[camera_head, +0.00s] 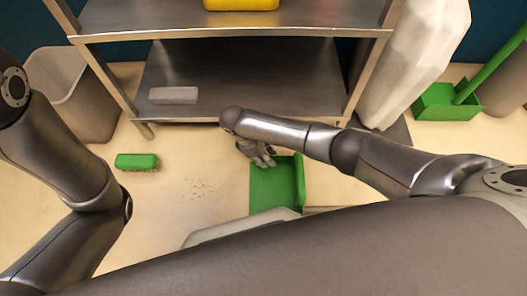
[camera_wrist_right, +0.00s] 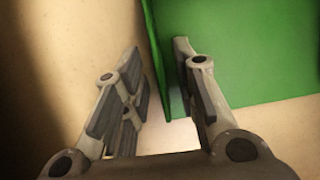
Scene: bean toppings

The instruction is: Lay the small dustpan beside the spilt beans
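The small green dustpan (camera_head: 275,190) lies on the floor below the shelf, its raised wall on the right. The spilt beans (camera_head: 201,188) are small dark specks on the floor to its left, with bare floor between. My right gripper (camera_head: 262,155) is at the dustpan's far left corner. In the right wrist view, its fingers (camera_wrist_right: 159,60) are apart, with the green dustpan edge (camera_wrist_right: 165,70) between them; the right finger overlaps the dustpan (camera_wrist_right: 250,60) and the left one is over floor. I cannot tell whether they touch it. My left gripper is out of view.
A green brush (camera_head: 137,161) lies left of the beans. A metal shelf (camera_head: 240,75) holds a grey block (camera_head: 173,95) and a yellow thing (camera_head: 241,4). A grey bin (camera_head: 75,95) stands left, a white sack (camera_head: 415,55) and a larger green dustpan (camera_head: 440,104) right.

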